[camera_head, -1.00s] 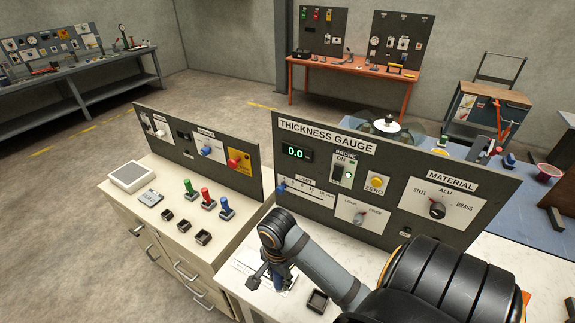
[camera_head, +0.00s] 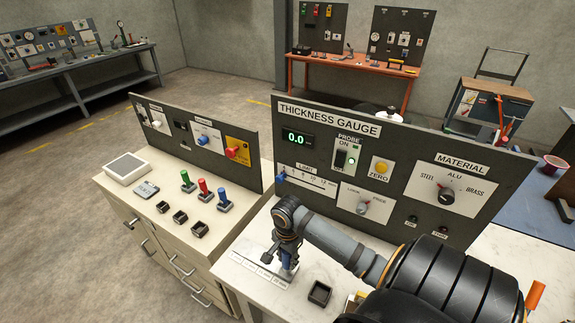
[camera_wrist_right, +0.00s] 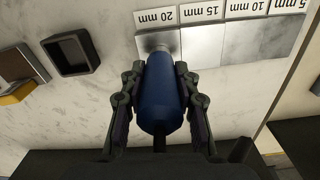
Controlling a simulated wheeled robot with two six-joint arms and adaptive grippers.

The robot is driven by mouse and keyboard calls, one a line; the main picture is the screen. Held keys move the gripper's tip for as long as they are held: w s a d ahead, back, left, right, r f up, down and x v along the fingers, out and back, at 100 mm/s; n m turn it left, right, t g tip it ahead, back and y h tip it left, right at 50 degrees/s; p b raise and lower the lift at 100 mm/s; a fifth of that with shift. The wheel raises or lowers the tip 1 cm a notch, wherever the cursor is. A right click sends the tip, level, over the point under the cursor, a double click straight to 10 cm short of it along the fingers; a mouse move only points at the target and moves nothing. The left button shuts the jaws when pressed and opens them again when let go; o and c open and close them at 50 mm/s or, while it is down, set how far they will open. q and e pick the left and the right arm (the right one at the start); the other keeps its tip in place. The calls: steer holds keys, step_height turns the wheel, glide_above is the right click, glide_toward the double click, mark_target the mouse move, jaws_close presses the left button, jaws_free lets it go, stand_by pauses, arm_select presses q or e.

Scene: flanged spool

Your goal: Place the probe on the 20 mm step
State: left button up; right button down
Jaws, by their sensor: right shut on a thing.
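My right gripper (camera_head: 286,258) is shut on a blue probe (camera_head: 288,270). In the right wrist view the gripper (camera_wrist_right: 159,105) has one finger on each side of the blue probe body (camera_wrist_right: 163,95). The probe's far end is at the metal step block (camera_wrist_right: 202,45), over the step beside the "20 mm" label (camera_wrist_right: 155,17). I cannot tell whether the tip touches the metal. The thickness gauge panel (camera_head: 322,171) has a green display (camera_head: 298,138) reading 0.0. My left gripper is not in view.
An empty dark square holder (camera_head: 319,293) stands on the white bench right of the gripper; it also shows in the wrist view (camera_wrist_right: 70,53). The upright gauge panel stands behind.

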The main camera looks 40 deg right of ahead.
steer(key=c, duration=1)
jaws_free()
step_height(320, 180, up, 12)
steer(key=shift+r, duration=0.1)
